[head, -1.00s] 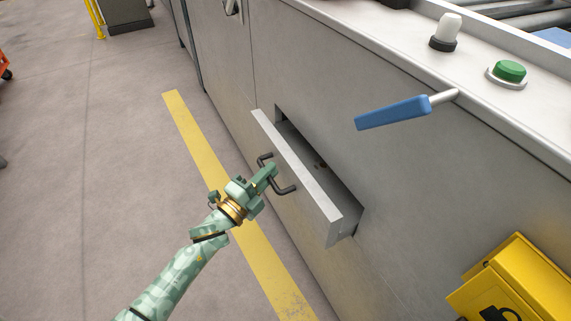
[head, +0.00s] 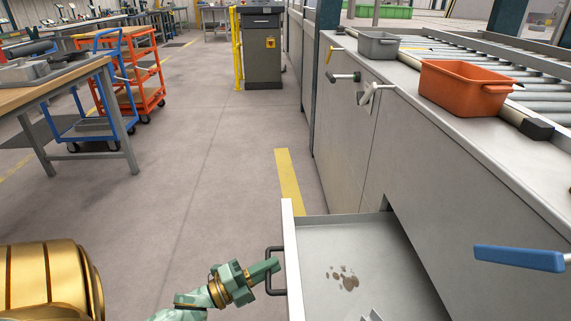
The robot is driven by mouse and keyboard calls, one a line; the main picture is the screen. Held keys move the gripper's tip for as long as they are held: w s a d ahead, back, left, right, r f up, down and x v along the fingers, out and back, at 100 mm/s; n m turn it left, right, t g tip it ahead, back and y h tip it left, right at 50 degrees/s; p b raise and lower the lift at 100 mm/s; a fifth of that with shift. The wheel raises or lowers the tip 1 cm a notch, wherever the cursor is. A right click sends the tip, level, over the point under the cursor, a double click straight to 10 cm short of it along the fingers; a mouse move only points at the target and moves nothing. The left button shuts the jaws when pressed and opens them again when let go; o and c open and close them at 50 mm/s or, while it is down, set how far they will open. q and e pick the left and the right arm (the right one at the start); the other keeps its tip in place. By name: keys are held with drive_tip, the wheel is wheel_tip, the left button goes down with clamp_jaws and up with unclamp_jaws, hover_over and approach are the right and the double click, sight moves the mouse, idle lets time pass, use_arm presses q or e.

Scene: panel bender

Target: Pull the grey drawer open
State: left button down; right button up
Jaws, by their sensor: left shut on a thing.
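The grey drawer (head: 320,239) stands far out of the machine's side panel in the head view, its inside showing. Dark brown stains and part of a grey metal piece show on its floor. Its dark bar handle (head: 270,250) is on the front at the left. My left gripper (head: 274,267) is green and is shut on the handle. The drawer's near end is cut off by the bottom edge of the picture. My right gripper is not in view.
A blue lever (head: 518,259) sticks out above the drawer at the right. An orange bin (head: 463,90) and a grey bin (head: 377,46) stand on the machine top. An orange cart (head: 133,70) and a workbench (head: 84,88) stand at the left. The floor between is clear.

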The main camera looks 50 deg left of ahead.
use_arm(q)
drive_tip(key=shift+s+a, duration=0.3)
drive_tip(key=shift+s, duration=0.1)
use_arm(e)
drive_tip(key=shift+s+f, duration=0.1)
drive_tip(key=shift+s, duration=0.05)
use_arm(q)
drive_tip(key=shift+f, duration=0.1)
drive_tip(key=c, duration=1.5)
unclamp_jaws()
drive_tip(key=shift+o, duration=0.2)
drive_tip(key=shift+s, duration=0.1)
